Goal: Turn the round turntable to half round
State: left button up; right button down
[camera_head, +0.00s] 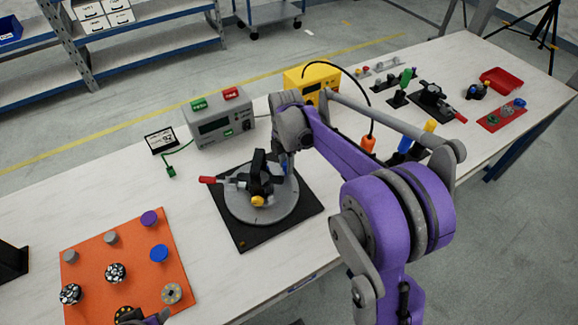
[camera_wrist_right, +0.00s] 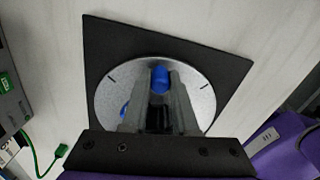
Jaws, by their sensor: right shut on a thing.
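The round turntable (camera_head: 290,205) is a light grey disc on a black square base (camera_head: 236,228). The fingers hide the disc's middle.
An orange board (camera_head: 85,290) with several knobs lies at left. Several fixtures and a red tray (camera_head: 502,80) lie at right.

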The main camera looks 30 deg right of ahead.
pick_arm(q)
jog(key=shift+r, duration=0.15)
pick_arm(e)
jog(key=shift+w+a+n, duration=0.3)
jog(key=shift+w+n, duration=0.45)
jog(key=shift+n, duration=0.25)
jog(key=shift+w+a+n, duration=0.3)
jog(key=shift+w+n, duration=0.45)
jog(key=shift+n, duration=0.25)
pick_arm(q)
jog(key=shift+r, duration=0.15)
pick_arm(e)
jog(key=shift+w+a+n, duration=0.8)
jog(key=shift+w+n, duration=0.15)
jog(key=shift+n, duration=0.55)
jog(key=c, duration=0.7)
grip_release()
jog(key=shift+r, duration=0.1)
pick_arm(q)
jog(key=shift+w+r+p, duration=0.15)
jog(key=shift+r+p, duration=0.25)
jog(key=shift+p, duration=0.25)
pick_arm(e)
notch_tip(320, 180, up, 11)
jog(key=shift+f, duration=0.15)
